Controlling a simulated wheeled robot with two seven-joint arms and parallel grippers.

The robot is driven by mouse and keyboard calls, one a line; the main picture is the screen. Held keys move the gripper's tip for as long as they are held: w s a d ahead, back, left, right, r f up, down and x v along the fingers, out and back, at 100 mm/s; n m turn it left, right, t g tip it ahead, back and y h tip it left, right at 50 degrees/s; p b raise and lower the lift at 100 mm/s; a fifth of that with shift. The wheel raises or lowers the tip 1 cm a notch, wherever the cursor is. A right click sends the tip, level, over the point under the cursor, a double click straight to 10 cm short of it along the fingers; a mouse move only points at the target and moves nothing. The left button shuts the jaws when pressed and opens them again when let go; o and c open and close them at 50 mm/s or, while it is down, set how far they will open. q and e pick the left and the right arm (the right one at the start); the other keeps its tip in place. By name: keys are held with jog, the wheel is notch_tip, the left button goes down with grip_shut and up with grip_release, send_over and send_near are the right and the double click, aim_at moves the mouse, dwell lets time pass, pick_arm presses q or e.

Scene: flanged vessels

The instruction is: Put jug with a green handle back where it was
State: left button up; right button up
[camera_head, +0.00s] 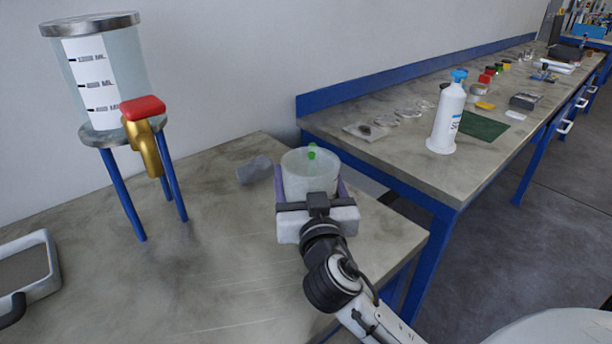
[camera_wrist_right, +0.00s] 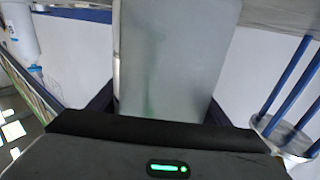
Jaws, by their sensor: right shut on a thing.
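The jug (camera_head: 308,170) is a translucent whitish vessel with a little green showing at its far rim. My right gripper (camera_head: 311,200) is shut on the jug, with its purple-grey fingers on either side of the body. In the right wrist view the jug's frosted wall (camera_wrist_right: 175,60) fills the middle, between dark fingers, and a faint green tint shows through it. The jug looks upright near the right end of the near table; I cannot tell whether its base touches the top. The green handle is mostly hidden behind the jug. My left gripper is out of view.
A large graduated tank (camera_head: 105,80) with a red-handled brass tap (camera_head: 145,115) stands on blue legs at left. A grey block (camera_head: 254,170) lies left of the jug. A tray (camera_head: 25,268) is at lower left. A white bottle (camera_head: 447,120) stands on the other bench.

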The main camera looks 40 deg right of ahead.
jog(key=shift+f, duration=0.3)
jog(key=o, duration=1.7)
jog(key=shift+o, duration=0.8)
jog(key=shift+f, duration=0.15)
